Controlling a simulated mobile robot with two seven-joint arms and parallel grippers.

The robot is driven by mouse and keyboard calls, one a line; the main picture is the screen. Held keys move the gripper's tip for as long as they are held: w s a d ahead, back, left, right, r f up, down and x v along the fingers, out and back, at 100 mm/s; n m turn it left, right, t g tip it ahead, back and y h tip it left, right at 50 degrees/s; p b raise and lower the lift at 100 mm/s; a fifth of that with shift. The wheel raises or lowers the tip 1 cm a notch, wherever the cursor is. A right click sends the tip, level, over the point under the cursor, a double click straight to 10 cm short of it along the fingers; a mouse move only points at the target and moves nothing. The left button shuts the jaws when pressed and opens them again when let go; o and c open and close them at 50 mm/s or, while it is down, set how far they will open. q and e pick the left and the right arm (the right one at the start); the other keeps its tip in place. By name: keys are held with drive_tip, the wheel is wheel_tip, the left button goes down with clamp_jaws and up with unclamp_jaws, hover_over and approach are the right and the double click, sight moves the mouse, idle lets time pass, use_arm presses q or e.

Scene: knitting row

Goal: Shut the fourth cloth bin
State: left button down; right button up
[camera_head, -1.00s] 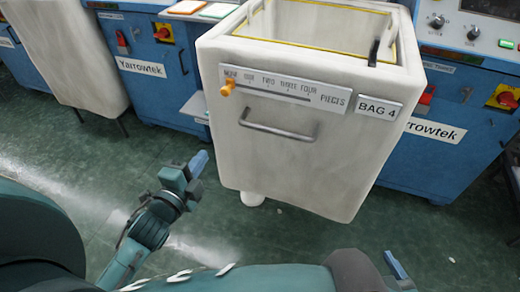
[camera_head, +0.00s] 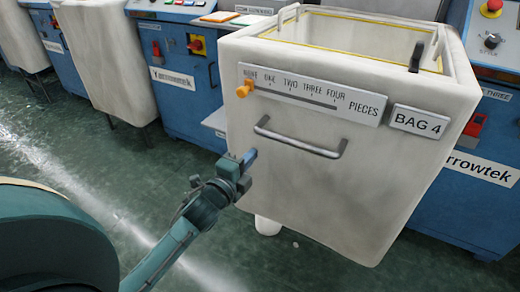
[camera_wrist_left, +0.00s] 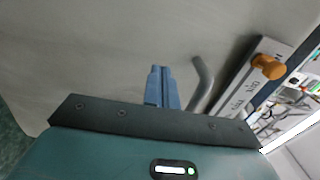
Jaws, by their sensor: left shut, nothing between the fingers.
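The fourth cloth bin (camera_head: 330,200), labelled BAG 4 (camera_head: 417,123), is off-white and juts out in front of the blue machines. Its top is open, with a yellow-lined rim. A grey bar handle (camera_head: 300,140) crosses its front. My left gripper (camera_head: 250,157) is shut and empty, just left of and below the handle's left end, close to the bin's front. In the left wrist view its blue fingers (camera_wrist_left: 161,88) are together beside the handle (camera_wrist_left: 202,85), apart from it in the picture. My right gripper is not in view.
An orange slider knob (camera_head: 244,88) sits at the left end of the pieces scale above the handle; it also shows in the wrist view (camera_wrist_left: 268,67). Blue machines (camera_head: 175,70) flank the bin. Another cloth bin (camera_head: 105,60) stands further left.

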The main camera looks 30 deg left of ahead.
sight(266, 141)
use_arm(q)
drive_tip(key=shift+w+d+b, duration=0.15)
drive_tip(key=shift+w+b, duration=0.3)
drive_tip(key=shift+w, duration=2.2)
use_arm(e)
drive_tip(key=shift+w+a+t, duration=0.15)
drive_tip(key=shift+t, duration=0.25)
